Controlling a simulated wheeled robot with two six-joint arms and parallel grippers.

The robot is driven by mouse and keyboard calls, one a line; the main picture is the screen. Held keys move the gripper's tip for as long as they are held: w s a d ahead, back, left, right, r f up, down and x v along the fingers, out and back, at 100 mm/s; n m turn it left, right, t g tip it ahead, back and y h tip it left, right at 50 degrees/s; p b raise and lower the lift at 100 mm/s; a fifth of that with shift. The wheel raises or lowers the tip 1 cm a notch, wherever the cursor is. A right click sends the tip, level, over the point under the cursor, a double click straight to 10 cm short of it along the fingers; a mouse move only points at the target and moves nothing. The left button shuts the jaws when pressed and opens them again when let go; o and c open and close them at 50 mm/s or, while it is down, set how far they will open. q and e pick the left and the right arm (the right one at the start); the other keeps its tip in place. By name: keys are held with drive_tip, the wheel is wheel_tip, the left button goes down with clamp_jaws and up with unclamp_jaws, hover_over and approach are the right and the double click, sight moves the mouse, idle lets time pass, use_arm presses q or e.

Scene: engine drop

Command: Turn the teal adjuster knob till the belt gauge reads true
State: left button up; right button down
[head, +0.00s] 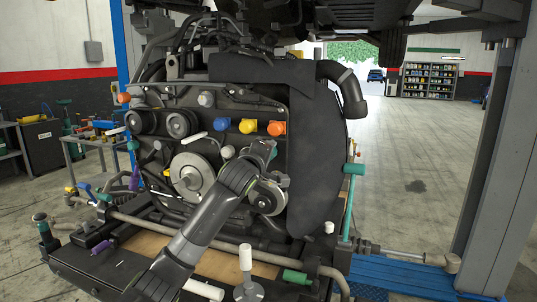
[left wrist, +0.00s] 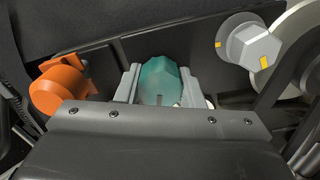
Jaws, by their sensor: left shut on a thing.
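The teal adjuster knob (left wrist: 158,82) is faceted and sits between the two grey fingers of my left gripper (left wrist: 160,85) in the left wrist view. The fingers are shut on its sides. In the head view my left gripper (head: 262,152) reaches up to the engine front (head: 325,150), just above a small pulley (head: 266,197). The knob is hidden behind the gripper there. I cannot make out a belt gauge reading in either view. My right gripper is not in view.
Blue (head: 222,124), yellow (head: 248,126) and orange (head: 277,128) caps sit just above my left gripper. A hex bolt with yellow marks (left wrist: 252,45) and an orange fitting (left wrist: 62,88) flank the knob. A teal T-handle (head: 349,200) stands at the right. Open floor lies beyond.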

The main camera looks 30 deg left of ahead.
use_arm(q)
drive_tip(key=o, duration=0.7)
drive_tip(key=shift+a, duration=0.1)
drive_tip(key=shift+s, duration=0.15)
drive_tip(key=shift+s+f, duration=0.1)
drive_tip(key=shift+s, duration=0.15)
drive_tip(key=b+v, duration=0.5)
drive_tip(key=v, duration=1.1)
drive_tip(key=shift+s, duration=0.35)
